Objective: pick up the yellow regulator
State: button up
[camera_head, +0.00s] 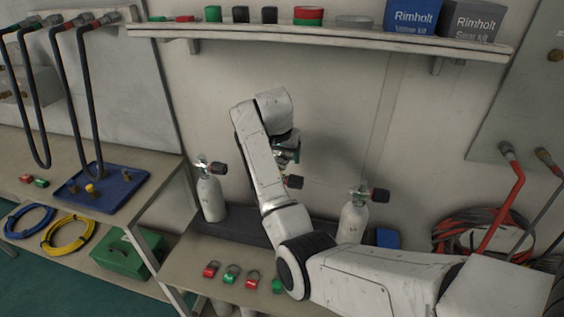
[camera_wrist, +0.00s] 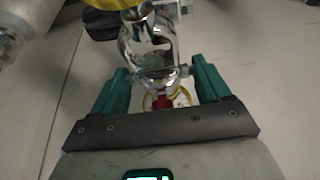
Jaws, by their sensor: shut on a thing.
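In the wrist view my gripper (camera_wrist: 155,90) has its two teal fingers on either side of a chrome yoke-shaped fitting, shut on it. The fitting belongs to the yellow regulator (camera_wrist: 149,50), whose yellow part shows at the top edge, cut off by the frame. A red piece and a small dial with a yellow rim sit between the fingers, partly hidden. In the head view my gripper (camera_head: 287,152) is beside the wall, above the bench, mostly hidden by my arm.
White cylinders with black-and-red knobs stand at left (camera_head: 210,197) and right (camera_head: 352,220); a similar knob (camera_head: 293,182) shows just below my gripper. A shelf (camera_head: 330,36) with boxes runs above. A blue tray (camera_head: 120,196) lies on the left bench. Several coloured clips lie in front.

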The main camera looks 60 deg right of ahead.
aim_at(288, 158)
jog(key=s+r, duration=0.1)
jog(key=a+r, duration=0.1)
jog(key=r, duration=0.1)
jog(key=s+a+r, duration=0.1)
jog(key=shift+s+a+r+b, duration=0.15)
jog(key=shift+s+b, duration=0.15)
jog(key=shift+b, duration=0.05)
jog(key=s+a+r+p, duration=0.4)
jog(key=s+a, duration=0.2)
jog(key=s, duration=0.1)
jog(key=shift+s+r, duration=0.15)
jog(key=shift+r, duration=0.1)
